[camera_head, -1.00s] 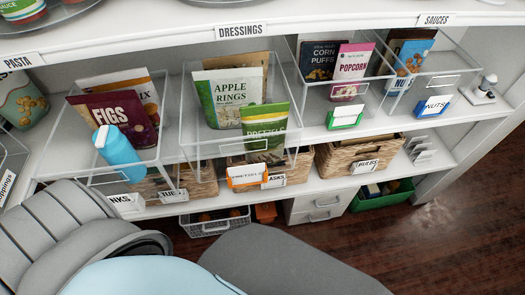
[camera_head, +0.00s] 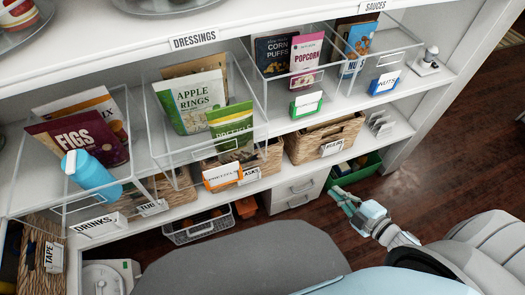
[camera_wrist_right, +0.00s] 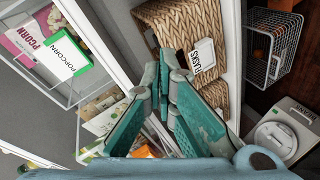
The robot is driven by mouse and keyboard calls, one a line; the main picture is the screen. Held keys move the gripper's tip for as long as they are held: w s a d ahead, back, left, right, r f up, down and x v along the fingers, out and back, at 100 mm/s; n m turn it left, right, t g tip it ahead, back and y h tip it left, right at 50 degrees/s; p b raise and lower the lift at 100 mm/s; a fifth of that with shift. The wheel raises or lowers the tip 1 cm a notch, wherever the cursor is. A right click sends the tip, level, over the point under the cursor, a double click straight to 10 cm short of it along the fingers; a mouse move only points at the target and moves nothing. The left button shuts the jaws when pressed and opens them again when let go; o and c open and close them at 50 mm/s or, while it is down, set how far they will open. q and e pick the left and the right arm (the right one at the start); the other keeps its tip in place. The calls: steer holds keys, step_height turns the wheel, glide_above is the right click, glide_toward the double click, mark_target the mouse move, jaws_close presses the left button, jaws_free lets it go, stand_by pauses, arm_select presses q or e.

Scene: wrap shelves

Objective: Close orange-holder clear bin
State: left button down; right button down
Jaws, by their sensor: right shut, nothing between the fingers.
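The clear bin (camera_head: 190,148) with the orange label holder (camera_head: 222,176), reading PRETZELS, is on the middle shelf and sticks out past the shelf's front edge. It holds an APPLE RINGS bag (camera_head: 190,101) and a green PRETZELS bag (camera_head: 231,124). My right gripper (camera_head: 340,196) is shut and empty, low in front of the shelves, right of and apart from the bin. My left gripper is out of view.
A clear bin with a FIGS bag (camera_head: 78,139) and blue bottle (camera_head: 91,172) sticks out at left. The bin with a green holder (camera_head: 306,104) is to the right. Wicker baskets (camera_head: 326,138) stand below. A green bin (camera_head: 357,170) is near my right gripper. Floor at right is open.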

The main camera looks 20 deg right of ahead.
steer(key=s+a+r+n+g+y, duration=0.25)
steer(key=a+r+n+y, duration=0.9)
steer(key=r, duration=0.65)
steer(key=shift+n+t+h, duration=0.25)
steer(key=shift+h, duration=0.5)
steer(key=x, duration=0.4)
steer(key=w+d+p+x, duration=0.1)
steer(key=x, duration=0.8)
steer(key=shift+w+d+f, duration=0.2)
steer(key=shift+w+f, duration=0.15)
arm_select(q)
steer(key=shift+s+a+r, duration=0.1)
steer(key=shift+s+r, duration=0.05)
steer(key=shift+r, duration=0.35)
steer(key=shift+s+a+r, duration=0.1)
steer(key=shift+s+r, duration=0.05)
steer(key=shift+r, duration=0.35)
